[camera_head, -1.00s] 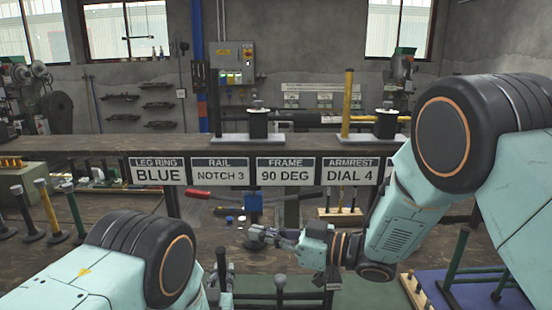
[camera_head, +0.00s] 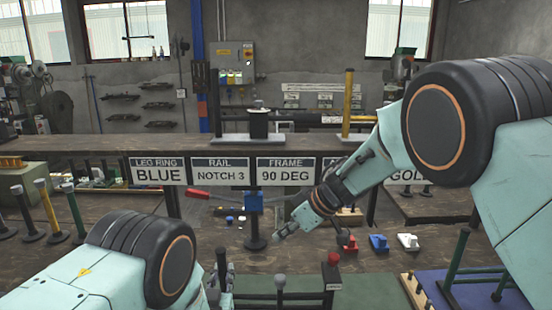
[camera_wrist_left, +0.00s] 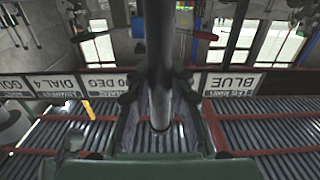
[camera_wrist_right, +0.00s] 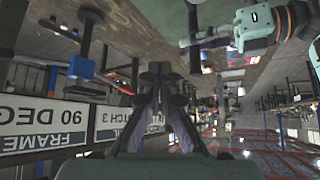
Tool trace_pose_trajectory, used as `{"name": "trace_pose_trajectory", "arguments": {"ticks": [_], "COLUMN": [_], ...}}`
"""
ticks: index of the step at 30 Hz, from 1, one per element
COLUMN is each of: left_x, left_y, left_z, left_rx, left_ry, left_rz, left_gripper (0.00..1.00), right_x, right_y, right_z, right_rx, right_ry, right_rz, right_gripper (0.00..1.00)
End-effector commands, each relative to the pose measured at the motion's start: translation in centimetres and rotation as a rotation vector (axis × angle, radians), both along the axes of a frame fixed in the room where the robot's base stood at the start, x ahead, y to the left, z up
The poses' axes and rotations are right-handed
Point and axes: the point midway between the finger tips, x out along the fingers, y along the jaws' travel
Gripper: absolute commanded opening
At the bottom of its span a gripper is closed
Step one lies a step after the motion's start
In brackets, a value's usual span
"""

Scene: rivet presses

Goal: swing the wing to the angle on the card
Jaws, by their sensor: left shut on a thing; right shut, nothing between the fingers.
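The card reading FRAME 90 DEG (camera_head: 286,171) hangs on the shelf edge. It shows upside down in the right wrist view (camera_wrist_right: 62,128). My left gripper (camera_head: 222,276) is low in the head view, partly hidden behind my own arm. In the left wrist view it (camera_wrist_left: 160,100) is shut on a dark grey tube (camera_wrist_left: 161,60). I cannot tell whether this tube belongs to the wing. A green tubular piece with a short post (camera_head: 280,284) is right of the left gripper. My right gripper (camera_head: 278,233) is shut and empty above the bench; its fingers meet in the right wrist view (camera_wrist_right: 158,78).
A press with a blue block (camera_head: 253,202) and a red-handled lever (camera_head: 198,193) stands left of my right gripper. A red-topped post (camera_head: 332,262) stands at front. Red (camera_head: 350,244), blue (camera_head: 379,242) and white (camera_head: 408,241) pieces lie at right.

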Motion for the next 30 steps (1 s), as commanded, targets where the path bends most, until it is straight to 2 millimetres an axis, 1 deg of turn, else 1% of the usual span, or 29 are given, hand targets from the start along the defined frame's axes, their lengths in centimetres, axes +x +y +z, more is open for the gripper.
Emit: {"name": "trace_pose_trajectory", "arguments": {"ticks": [5,15,21,24,30], "left_x": [0.1,0.1,0.1,0.1,0.1], "left_y": [0.0,0.0,0.0,0.0,0.0], "left_z": [0.2,0.2,0.2,0.2,0.2], "left_rx": [-0.004,-0.004,-0.004,-0.004,-0.004], "left_ry": [-0.006,-0.006,-0.005,-0.005,-0.005], "left_rz": [0.000,0.000,0.000,0.000,0.000], "left_gripper": [0.00,0.00,0.00,0.00,0.00], "right_x": [-0.1,-0.1,-0.1,-0.1,0.0], "right_y": [0.0,0.0,0.0,0.0,0.0], "right_z": [-1.7,-6.0,-8.3,-9.1,-9.8], "right_rx": [0.002,0.002,0.002,0.002,0.004], "right_ry": [0.005,0.004,0.004,0.003,0.002], "right_rz": [-0.002,0.000,0.000,0.000,0.000], "right_gripper": [0.00,0.00,0.00,0.00,0.00]}}
